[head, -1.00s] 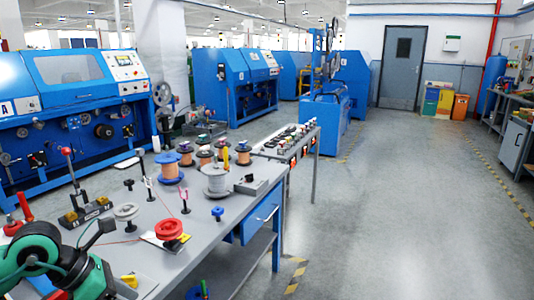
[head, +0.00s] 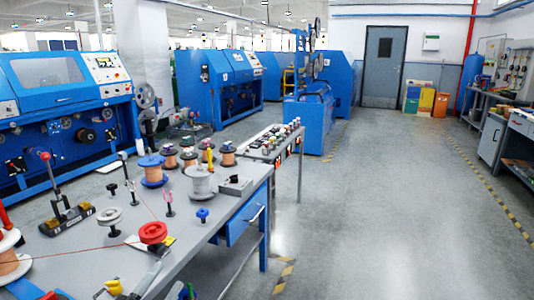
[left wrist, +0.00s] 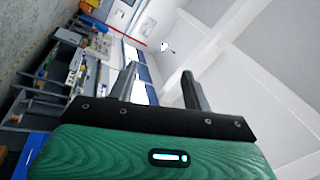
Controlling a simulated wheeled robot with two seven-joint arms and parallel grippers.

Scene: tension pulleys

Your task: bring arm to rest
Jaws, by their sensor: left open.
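My left gripper (left wrist: 158,78) shows clearly in the left wrist view, with its two dark fingers apart and nothing between them. It points away from the table, toward walls and a pale ceiling. In the head view little of my left arm shows, low at the bottom left edge. My right gripper is in neither view.
A copper spool (head: 10,262) stands at the left edge, with a thin red wire running from it. A dark fixture (head: 66,217) with a red-knobbed lever stands behind it. Blue machines (head: 70,85) line the back left. Open floor (head: 390,220) lies to the right.

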